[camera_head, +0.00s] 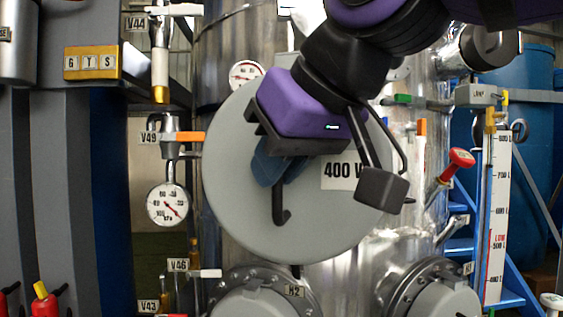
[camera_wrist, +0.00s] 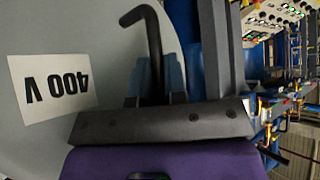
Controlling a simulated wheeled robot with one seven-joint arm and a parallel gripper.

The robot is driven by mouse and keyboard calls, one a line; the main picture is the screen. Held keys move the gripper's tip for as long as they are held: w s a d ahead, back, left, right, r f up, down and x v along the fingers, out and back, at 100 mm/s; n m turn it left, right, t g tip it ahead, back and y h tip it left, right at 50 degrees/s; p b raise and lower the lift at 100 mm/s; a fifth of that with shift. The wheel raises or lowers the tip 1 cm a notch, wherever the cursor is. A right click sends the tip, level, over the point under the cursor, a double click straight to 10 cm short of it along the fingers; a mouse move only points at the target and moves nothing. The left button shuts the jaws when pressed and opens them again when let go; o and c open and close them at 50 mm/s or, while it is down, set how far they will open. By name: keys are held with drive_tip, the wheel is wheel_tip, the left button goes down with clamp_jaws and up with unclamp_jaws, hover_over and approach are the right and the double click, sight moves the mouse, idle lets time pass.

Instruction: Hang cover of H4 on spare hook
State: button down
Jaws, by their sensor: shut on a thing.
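A large round grey cover (camera_head: 232,185) with a white "400 V" label hangs in front of the steel vessel, filling the middle of the head view. A black bent handle (camera_head: 279,205) sticks out below my fingers on its face. My gripper (camera_head: 275,170), with a purple body and blue fingers, is shut on this handle. In the wrist view the grey cover (camera_wrist: 75,30) fills the left side, and the blue fingers of my gripper (camera_wrist: 155,92) close around the black handle (camera_wrist: 153,45). No H4 tag is readable, and I cannot make out the spare hook.
A flanged port tagged H2 (camera_head: 294,291) is below the cover, with another flanged port (camera_head: 440,298) to its right. Gauges and valves V44, V49 and V46 stand close on the left. A level scale (camera_head: 496,215) and red-handled valve (camera_head: 458,162) stand on the right.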

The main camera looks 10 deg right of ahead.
drive_tip(key=s+a, duration=0.2)
drive_tip(key=s, duration=0.4)
drive_tip(key=shift+s+a, duration=0.15)
drive_tip(key=shift+a, duration=0.15)
idle(0.5)
